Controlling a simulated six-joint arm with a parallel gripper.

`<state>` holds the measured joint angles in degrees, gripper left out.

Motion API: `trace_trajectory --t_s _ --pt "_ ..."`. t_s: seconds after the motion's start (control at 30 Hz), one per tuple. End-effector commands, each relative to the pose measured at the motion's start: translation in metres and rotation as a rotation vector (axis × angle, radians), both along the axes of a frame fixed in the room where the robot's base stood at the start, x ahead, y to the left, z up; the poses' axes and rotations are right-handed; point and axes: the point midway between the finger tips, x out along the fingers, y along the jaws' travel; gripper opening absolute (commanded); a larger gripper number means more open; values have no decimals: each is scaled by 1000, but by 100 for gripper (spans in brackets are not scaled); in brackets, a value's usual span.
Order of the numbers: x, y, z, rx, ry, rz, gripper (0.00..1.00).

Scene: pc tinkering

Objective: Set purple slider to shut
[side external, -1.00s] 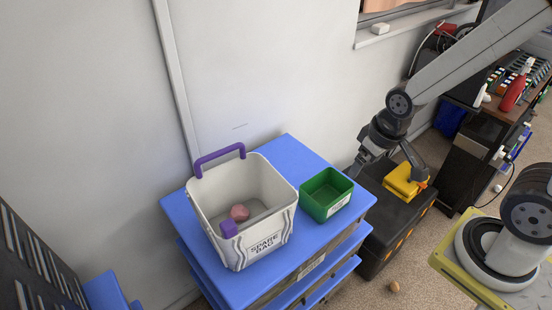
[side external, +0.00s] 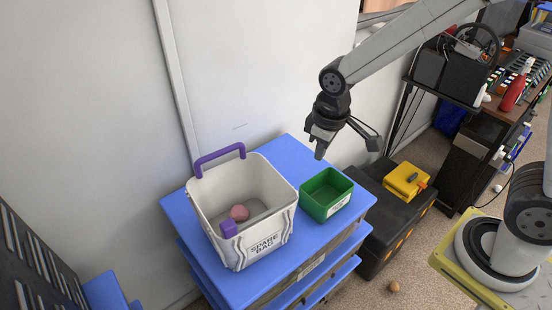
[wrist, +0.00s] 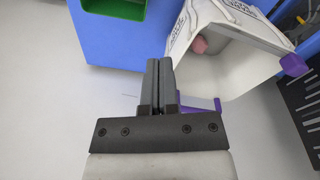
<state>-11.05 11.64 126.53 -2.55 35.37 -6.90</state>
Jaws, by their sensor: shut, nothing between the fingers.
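A purple block (side external: 229,229), which may be the slider, shows at the front left of the white "SPARE BAG" bin (side external: 264,222). In the wrist view a purple block (wrist: 294,65) sits at the bin's right rim. A purple handle (side external: 219,157) arches over the bin's back left rim; part of it shows beside my fingers in the wrist view (wrist: 203,104). I cannot tell whether the block is open or shut. My gripper (side external: 320,154) is shut and empty, pointing down above the back of the green box, to the right of the bin. Its closed fingers show in the wrist view (wrist: 160,65).
The green box (side external: 326,194) stands right of the bin on the blue drawer unit (side external: 288,150). A pinkish ball (side external: 239,212) lies inside the bin. A yellow box (side external: 407,180) rests on a black case (side external: 379,224) at the right. A pale wall stands behind.

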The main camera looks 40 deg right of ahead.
Motion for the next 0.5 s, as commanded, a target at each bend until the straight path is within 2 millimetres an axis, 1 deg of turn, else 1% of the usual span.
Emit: trace_trajectory --t_s 0.03,0.17,0.2,0.37,0.5 --pt "10 13 1 -10 15 51 0" --pt "30 44 7 -41 54 174 0" --pt "35 54 8 -51 66 212 0" --pt "52 96 14 -92 113 359 0" --pt "62 135 18 -130 151 485 0"
